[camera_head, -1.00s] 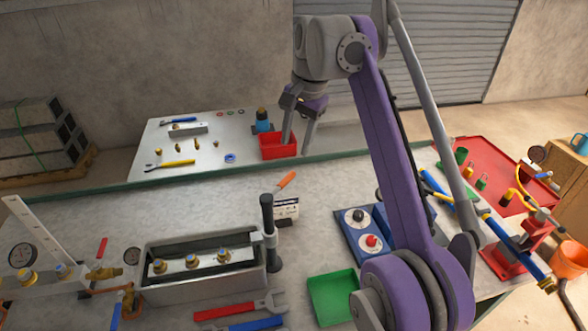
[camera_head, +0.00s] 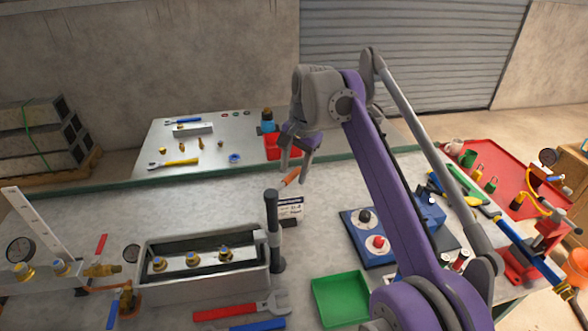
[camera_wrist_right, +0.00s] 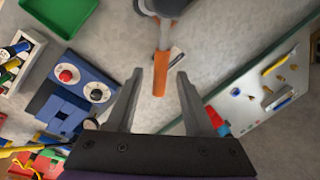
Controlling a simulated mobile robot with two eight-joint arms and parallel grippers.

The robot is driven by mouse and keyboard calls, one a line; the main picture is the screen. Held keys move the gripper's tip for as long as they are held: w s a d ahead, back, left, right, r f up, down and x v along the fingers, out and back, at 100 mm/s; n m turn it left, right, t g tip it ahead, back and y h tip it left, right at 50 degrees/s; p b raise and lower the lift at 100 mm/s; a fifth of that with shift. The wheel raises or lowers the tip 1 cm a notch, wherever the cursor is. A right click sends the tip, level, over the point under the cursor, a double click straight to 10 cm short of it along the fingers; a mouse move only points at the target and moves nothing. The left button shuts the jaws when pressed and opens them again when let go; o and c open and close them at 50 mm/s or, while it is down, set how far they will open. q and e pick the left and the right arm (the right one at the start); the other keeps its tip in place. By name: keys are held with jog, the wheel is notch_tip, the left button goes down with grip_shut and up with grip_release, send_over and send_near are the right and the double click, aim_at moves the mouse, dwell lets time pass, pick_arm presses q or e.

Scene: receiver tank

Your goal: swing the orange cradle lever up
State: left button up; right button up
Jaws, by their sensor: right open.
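The orange lever (camera_head: 292,178) shows behind the black post (camera_head: 272,225) and beside a small white placard (camera_head: 290,208). In the right wrist view the orange lever (camera_wrist_right: 160,74) points down the picture from a grey stem, with its free end between the fingertip lines. My right gripper (camera_head: 294,171) is open, fingers pointing down, at the orange lever in the head view. In the wrist view its two fingers (camera_wrist_right: 160,82) stand one on each side of the lever's end, with gaps on both sides. I cannot tell the height gap between them. My left gripper is not in view.
A metal trough with brass fittings (camera_head: 148,283) stands left of the post. A green tray (camera_head: 340,300), a blue box with red and black knobs (camera_head: 352,238) and a red-handled wrench (camera_head: 235,311) lie nearby. A red bin (camera_head: 270,148) stands behind the gripper.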

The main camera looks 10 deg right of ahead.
grip_shut()
dwell(1.3)
